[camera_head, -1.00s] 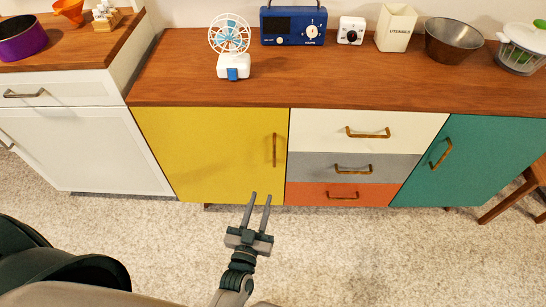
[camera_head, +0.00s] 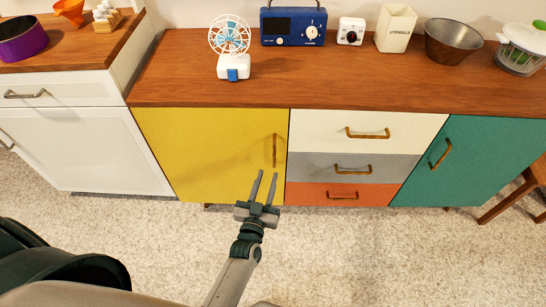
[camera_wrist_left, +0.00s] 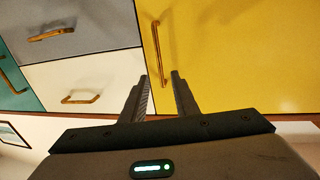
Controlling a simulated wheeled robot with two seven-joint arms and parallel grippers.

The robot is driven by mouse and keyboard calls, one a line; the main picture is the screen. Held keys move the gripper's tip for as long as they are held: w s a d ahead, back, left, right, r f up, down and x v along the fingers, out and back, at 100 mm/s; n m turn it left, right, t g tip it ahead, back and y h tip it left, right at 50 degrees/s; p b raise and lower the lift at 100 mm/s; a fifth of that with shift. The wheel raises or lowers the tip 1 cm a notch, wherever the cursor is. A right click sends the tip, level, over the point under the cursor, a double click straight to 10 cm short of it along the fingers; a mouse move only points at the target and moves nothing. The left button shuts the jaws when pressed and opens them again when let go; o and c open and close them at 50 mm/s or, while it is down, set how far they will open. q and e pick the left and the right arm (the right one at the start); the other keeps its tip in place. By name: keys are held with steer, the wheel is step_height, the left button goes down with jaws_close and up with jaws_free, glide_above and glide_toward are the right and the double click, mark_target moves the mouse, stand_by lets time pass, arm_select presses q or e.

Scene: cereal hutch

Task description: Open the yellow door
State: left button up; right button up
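The yellow door (camera_head: 205,150) is shut, at the left end of the wooden-topped cabinet. Its brass handle (camera_head: 275,150) is a vertical bar near the door's right edge. My left gripper (camera_head: 268,174) is open and empty, just below and in front of the handle in the head view. In the left wrist view the yellow door (camera_wrist_left: 240,60) fills the right side, and its handle (camera_wrist_left: 157,50) stands beyond the open fingers (camera_wrist_left: 160,76), apart from them. My right gripper is not in view.
White, grey and orange drawers (camera_head: 340,167) adjoin the door on the right, then a teal door (camera_head: 470,160). A white cabinet (camera_head: 85,150) stands at the left. A fan (camera_head: 231,45) and a blue radio (camera_head: 292,27) stand on top. Carpet in front is clear.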

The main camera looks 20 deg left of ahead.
mark_target(274, 155)
arm_select(q)
steer(key=w, duration=0.9)
steer(key=shift+w+a, duration=0.1)
steer(key=shift+a, duration=0.3)
steer(key=shift+c, duration=0.4)
jaws_close()
